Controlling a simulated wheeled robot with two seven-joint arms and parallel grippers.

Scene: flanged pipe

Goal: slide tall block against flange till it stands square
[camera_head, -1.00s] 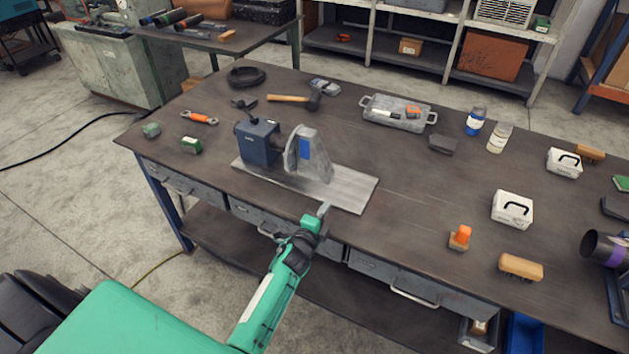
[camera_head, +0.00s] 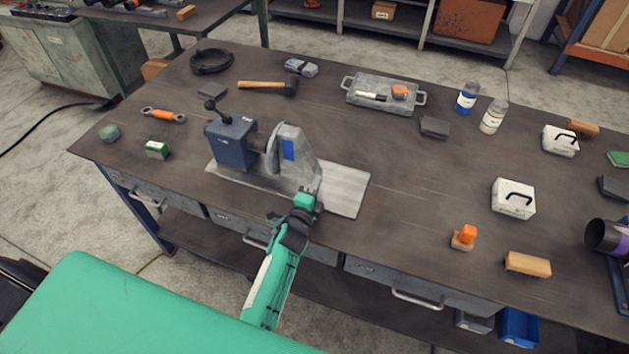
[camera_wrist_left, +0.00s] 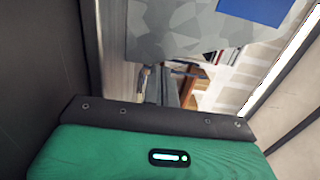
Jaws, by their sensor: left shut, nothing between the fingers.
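The tall block (camera_head: 298,158), grey with a blue patch on its face, stands on a pale metal plate (camera_head: 345,190). The round grey flange (camera_head: 272,152) is at its left, on the side of a dark blue housing (camera_head: 232,142). The block looks upright; whether it sits flush on the flange I cannot tell. My left gripper (camera_head: 317,187) is shut and empty at the block's near right side, over the plate. Contact is unclear. In the left wrist view the mottled grey block (camera_wrist_left: 175,35) and its blue patch (camera_wrist_left: 255,8) loom close. My right gripper is not in view.
A hammer (camera_head: 265,86) and a grey tray (camera_head: 375,98) lie behind. A green-and-white box (camera_head: 157,150) and orange-handled wrench (camera_head: 163,115) are left. The bench between plate and white boxes is clear.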

